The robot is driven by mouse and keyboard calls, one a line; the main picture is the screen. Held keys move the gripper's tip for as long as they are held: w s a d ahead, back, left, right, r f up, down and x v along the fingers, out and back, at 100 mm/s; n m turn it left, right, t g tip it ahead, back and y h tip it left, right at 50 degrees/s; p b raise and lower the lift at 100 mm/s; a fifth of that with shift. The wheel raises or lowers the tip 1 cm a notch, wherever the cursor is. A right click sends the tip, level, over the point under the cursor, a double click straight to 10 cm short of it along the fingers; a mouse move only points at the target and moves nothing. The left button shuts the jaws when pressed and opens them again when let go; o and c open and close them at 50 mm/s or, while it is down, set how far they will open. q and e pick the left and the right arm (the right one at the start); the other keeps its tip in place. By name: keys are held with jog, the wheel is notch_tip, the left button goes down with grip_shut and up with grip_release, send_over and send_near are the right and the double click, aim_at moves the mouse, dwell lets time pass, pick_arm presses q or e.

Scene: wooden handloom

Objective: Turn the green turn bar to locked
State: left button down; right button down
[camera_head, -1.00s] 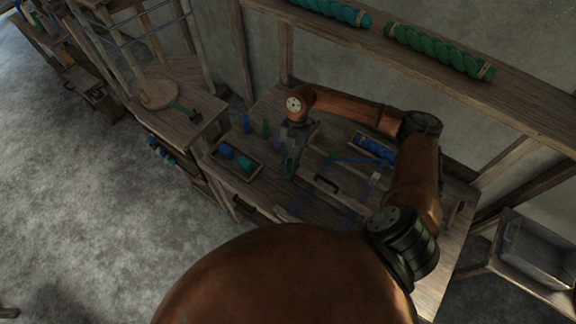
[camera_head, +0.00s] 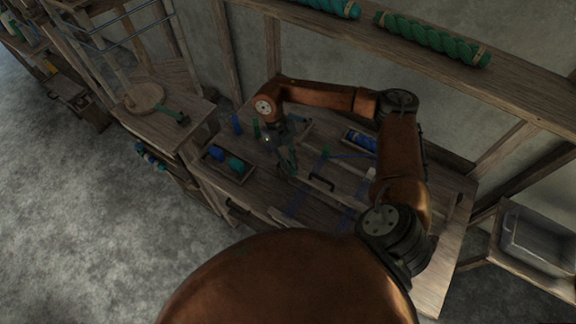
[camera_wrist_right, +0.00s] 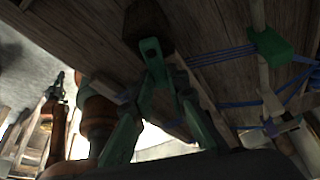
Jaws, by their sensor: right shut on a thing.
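My right gripper (camera_head: 286,152) reaches down over the wooden loom bench, its wrist leaning to the left. In the right wrist view its two dark green fingers (camera_wrist_right: 152,88) converge on a small green piece (camera_wrist_right: 150,48), which I take to be the green turn bar. The gripper is shut on it. The fingers partly hide it, and its locked or unlocked position cannot be read.
A tray (camera_head: 245,181) with blue and teal spools lies left of the gripper. Another box of blue spools (camera_head: 360,140) is at the right. Black handles (camera_head: 321,183) stick up from the bench. A shelf with yarn rolls (camera_head: 500,72) runs behind. A grey bin (camera_head: 540,240) stands at far right.

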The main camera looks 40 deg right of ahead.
jog(key=shift+w+d+n+h+b, duration=0.15)
jog(key=shift+d+n+h+b, duration=0.1)
jog(key=shift+n, duration=0.45)
jog(key=shift+w+d+n+h+b, duration=0.15)
jog(key=shift+n+h, duration=0.1)
jog(key=shift+n, duration=0.45)
jog(key=shift+r, duration=0.1)
jog(key=c, duration=1.9)
grip_release()
jog(key=shift+s, duration=0.1)
jog(key=v, duration=1.2)
jog(key=shift+s, duration=0.2)
